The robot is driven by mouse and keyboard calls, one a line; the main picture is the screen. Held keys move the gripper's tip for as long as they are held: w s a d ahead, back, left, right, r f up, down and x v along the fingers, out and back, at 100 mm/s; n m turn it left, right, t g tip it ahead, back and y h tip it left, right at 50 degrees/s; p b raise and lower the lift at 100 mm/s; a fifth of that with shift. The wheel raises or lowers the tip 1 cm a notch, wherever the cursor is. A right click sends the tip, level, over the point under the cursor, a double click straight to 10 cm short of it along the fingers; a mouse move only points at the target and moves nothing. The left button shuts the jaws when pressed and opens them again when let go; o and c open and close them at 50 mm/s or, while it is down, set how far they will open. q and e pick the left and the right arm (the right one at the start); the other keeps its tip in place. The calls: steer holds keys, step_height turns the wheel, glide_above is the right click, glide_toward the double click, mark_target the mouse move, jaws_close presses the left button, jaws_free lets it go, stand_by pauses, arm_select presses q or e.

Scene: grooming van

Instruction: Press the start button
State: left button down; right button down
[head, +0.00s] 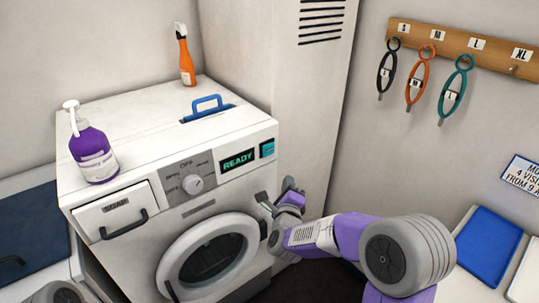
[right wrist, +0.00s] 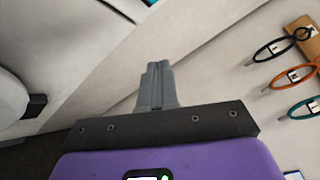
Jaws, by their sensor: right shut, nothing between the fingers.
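A white washing machine (head: 130,200) has a front panel with a dial (head: 193,184) and a display (head: 238,160) reading READY in green. A teal button (head: 267,149) in a dark frame sits right of the display; I cannot read any label on it. My right gripper (head: 264,201) is in front of the machine's right side, below the button and apart from it. In the right wrist view its fingers (right wrist: 156,85) are together and empty. A sliver of teal (right wrist: 150,2) shows at that view's top edge. My left gripper is not in view.
The round door (head: 212,255) is shut, below the panel. A purple pump bottle (head: 92,150), an orange spray bottle (head: 185,55) and a blue handle (head: 207,104) are on top. Looped bands hang from a wooden rack (head: 460,42) at right. A wall stands close beside the machine's right side.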

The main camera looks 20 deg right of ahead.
mark_target(269, 150)
steer(key=r+m, duration=0.1)
steer(key=d+r+m+h, duration=0.1)
steer(key=r+m+h, duration=0.1)
steer(key=r, duration=0.1)
steer(key=shift+s+d+r, duration=0.1)
steer(key=shift+s+d, duration=0.15)
steer(key=shift+s, duration=0.1)
steer(key=shift+w, duration=0.1)
steer(key=w+a+p, duration=0.2)
steer(key=w, duration=0.6)
steer(key=shift+a, duration=0.35)
steer(key=shift+w, duration=0.1)
stand_by(1.5)
